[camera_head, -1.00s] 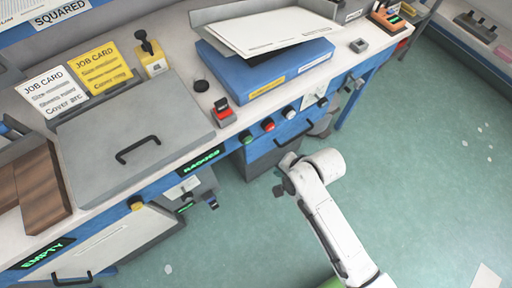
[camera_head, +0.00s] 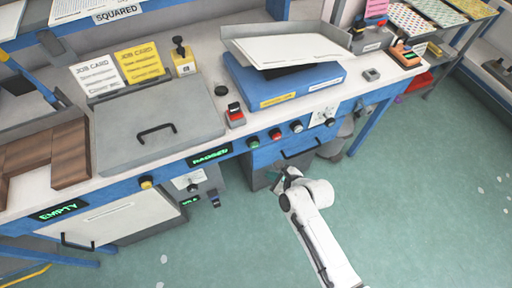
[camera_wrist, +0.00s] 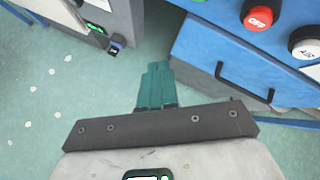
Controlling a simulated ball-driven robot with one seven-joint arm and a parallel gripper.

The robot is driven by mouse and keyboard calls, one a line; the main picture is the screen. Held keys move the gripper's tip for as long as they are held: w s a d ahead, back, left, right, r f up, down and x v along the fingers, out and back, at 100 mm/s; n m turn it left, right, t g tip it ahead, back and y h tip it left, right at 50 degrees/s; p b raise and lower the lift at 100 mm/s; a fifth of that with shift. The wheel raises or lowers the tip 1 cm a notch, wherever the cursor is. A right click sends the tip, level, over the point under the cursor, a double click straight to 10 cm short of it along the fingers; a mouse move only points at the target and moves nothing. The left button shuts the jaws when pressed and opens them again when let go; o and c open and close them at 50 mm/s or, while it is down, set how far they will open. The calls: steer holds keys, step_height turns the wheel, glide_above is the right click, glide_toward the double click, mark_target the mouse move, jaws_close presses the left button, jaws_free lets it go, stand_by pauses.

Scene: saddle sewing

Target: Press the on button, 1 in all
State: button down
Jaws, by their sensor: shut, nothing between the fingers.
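A green button (camera_head: 253,143) sits on the blue front of the bench, left of a red button (camera_head: 276,134) and a white button (camera_head: 296,126). No lettering is readable on the green one. In the wrist view the red button (camera_wrist: 258,17) reads OFF, and the white one (camera_wrist: 306,44) is beside it; the green one is mostly or wholly out of frame at the top. My gripper (camera_head: 283,180) is below the button row, in front of the drawer, apart from the buttons. In the wrist view its teal fingers (camera_wrist: 157,76) are shut and empty.
A drawer with a black handle (camera_head: 300,148) is below the buttons. A yellow knob (camera_head: 147,183) is further left on the bench front. The green floor (camera_head: 420,190) is clear at right.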

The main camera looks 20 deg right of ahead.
mark_target(254, 144)
steer(key=w+b, duration=0.4)
steer(key=w, duration=0.4)
steer(key=shift+w, duration=0.4)
steer(key=shift+w, duration=0.15)
stand_by(1.9)
steer(key=shift+w, duration=0.3)
